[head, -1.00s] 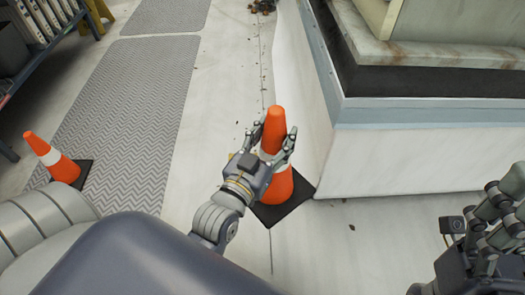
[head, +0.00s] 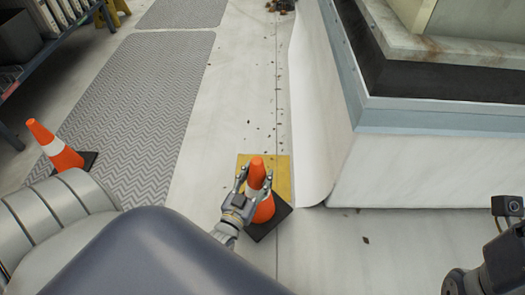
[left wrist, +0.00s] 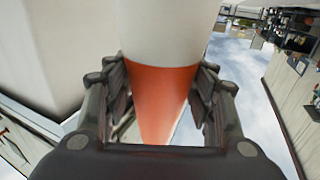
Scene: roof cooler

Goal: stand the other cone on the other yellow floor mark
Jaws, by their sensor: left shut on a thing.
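An orange cone (head: 264,212) with a white band and a black square base (head: 268,226) is in my left gripper (head: 256,184). The gripper's fingers are shut around its upper part. In the left wrist view the cone (left wrist: 163,85) fills the space between the fingers (left wrist: 163,110). A yellow floor mark (head: 282,172) shows behind the cone. The base overlaps its near edge in the picture; I cannot tell whether the base touches the floor. Another orange and white cone (head: 56,148) stands at the left on a black base (head: 90,160). My right gripper's fingers are out of view.
A white counter (head: 430,170) with a pale blue edge stands close to the right of the held cone. Grey ribbed mats (head: 135,110) lie to the left, with a shelf (head: 45,60) at the upper left. Small debris is scattered on the clear floor strip between.

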